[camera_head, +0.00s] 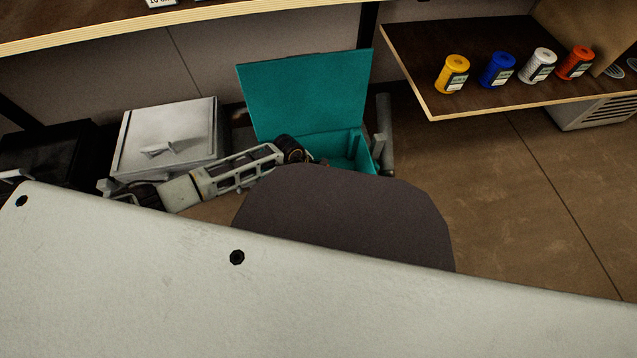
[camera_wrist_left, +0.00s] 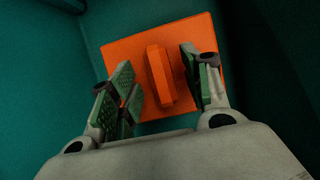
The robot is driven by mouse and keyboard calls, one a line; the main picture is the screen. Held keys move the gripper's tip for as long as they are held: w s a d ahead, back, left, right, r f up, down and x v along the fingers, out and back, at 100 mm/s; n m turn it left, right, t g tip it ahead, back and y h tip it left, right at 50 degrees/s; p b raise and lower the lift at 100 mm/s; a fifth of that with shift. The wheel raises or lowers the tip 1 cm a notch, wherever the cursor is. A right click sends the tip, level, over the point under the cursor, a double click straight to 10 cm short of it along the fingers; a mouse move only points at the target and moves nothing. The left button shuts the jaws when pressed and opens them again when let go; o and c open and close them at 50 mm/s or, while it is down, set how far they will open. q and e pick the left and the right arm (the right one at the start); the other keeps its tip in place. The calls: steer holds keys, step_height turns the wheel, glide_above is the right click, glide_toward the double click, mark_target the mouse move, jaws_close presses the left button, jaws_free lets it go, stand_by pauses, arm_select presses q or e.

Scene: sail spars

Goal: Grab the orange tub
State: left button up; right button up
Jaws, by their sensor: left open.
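The orange tub (camera_wrist_left: 185,50) sits inside the teal box (camera_wrist_left: 250,65) in the left wrist view, with a raised orange handle (camera_wrist_left: 159,75) on its top. My left gripper (camera_wrist_left: 163,85) is open, its green-padded fingers on either side of the handle. My right gripper is out of view.
A grey lidded box (camera_head: 165,135) stands left of the teal box, and a black box (camera_head: 45,155) is farther left. A shelf (camera_head: 430,85) at the right holds yellow (camera_head: 452,75), blue (camera_head: 497,70), white (camera_head: 538,66) and orange spools (camera_head: 575,63). The floor (camera_head: 510,190) at right is clear.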

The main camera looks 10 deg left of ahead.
arm_select(q)
jaws_close()
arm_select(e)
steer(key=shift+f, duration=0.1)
arm_select(q)
steer(key=shift+r, duration=0.2)
steer(key=shift+r+p, duration=0.55)
steer(key=shift+r, duration=0.25)
step_height(320, 180, up, 6)
steer(key=p, duration=0.3)
steer(key=shift+f, duration=0.1)
steer(key=shift+r+p, duration=0.4)
steer(key=shift+r, duration=0.75)
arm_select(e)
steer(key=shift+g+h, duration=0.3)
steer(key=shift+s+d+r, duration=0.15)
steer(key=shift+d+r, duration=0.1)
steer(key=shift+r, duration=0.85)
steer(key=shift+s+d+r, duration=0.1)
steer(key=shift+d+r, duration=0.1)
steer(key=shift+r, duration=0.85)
